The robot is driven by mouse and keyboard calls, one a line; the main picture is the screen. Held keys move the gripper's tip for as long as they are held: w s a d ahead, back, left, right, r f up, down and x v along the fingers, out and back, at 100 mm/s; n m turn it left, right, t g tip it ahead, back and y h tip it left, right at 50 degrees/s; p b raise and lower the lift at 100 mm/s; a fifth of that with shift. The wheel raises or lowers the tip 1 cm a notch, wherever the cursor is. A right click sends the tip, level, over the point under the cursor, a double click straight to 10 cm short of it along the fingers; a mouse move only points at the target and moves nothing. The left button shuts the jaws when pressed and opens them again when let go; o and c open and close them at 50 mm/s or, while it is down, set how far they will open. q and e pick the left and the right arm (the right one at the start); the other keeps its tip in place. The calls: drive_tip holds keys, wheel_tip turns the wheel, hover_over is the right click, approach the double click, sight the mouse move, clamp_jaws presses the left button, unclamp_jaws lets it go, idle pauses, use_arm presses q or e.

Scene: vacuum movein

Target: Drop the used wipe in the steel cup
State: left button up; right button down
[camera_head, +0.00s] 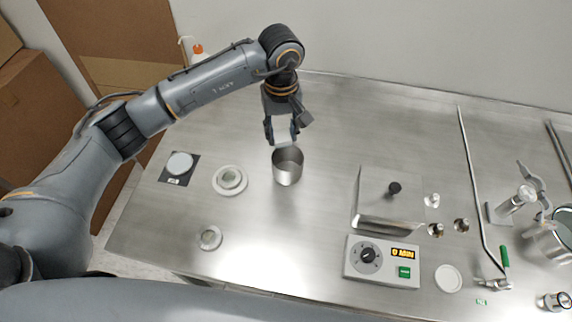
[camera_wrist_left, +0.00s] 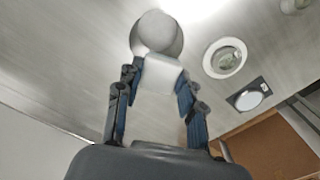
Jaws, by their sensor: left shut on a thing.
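My left gripper (camera_head: 282,136) comes in from the left and is shut on a white wipe (camera_head: 282,130). It holds the wipe just behind and above the rim of the steel cup (camera_head: 287,168), which stands upright on the steel table. In the left wrist view the fingers (camera_wrist_left: 157,85) pinch the pale, square wipe (camera_wrist_left: 160,76). There the steel cup (camera_wrist_left: 157,33) shows just beyond the wipe, partly covered by it. I cannot tell whether the wipe touches the cup. My right gripper is in neither view.
Left of the cup are a round flanged part (camera_head: 229,180), a dark square plate with a white disc (camera_head: 179,166) and a small ring (camera_head: 210,238). Right stand a metal-plated stand (camera_head: 385,205) and a control box (camera_head: 381,262). The table between cup and stand is clear.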

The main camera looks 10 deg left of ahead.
use_arm(q)
drive_tip(key=o, duration=1.1)
drive_tip(key=shift+r, duration=0.1)
wheel_tip(320, 180, up, 12)
